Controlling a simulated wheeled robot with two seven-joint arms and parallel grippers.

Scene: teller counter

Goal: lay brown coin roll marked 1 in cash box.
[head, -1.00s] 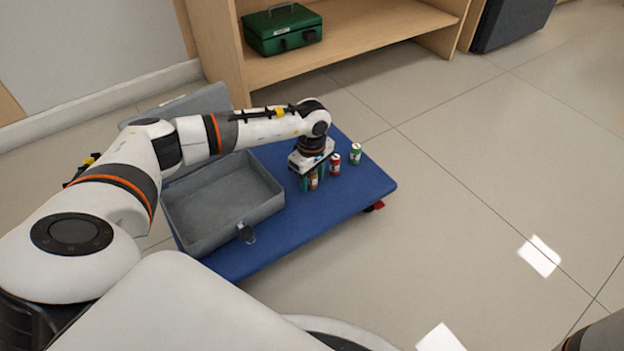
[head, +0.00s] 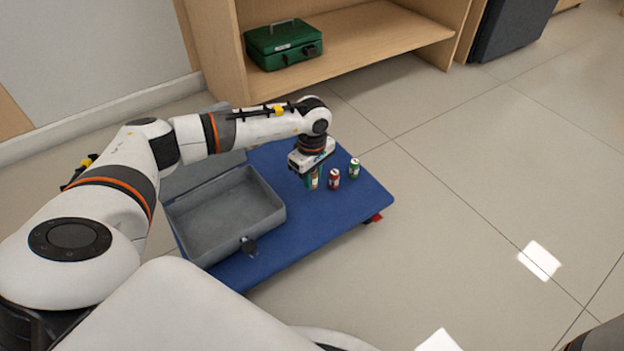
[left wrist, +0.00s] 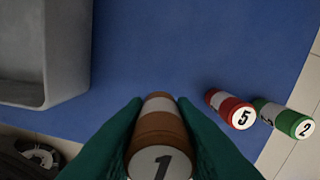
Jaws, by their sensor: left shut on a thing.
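The brown coin roll marked 1 (left wrist: 158,130) is upright between the two green fingers of my left gripper (left wrist: 158,140) in the left wrist view. My left gripper (head: 312,178) is shut on it over the blue platform, to the right of the cash box. The roll shows only as a small brown patch in the head view. I cannot tell whether its base is clear of the platform. The grey cash box (head: 180,235) stands open on the platform, and its inside looks empty. Its corner shows at upper left in the left wrist view (left wrist: 70,75). My right gripper is not in view.
A red roll marked 5 (head: 333,179) and a green roll marked 2 (head: 354,169) stand just right of my left gripper. The blue platform (head: 290,235) is bare between the box and the rolls. A green box (head: 283,45) sits on the wooden shelf behind.

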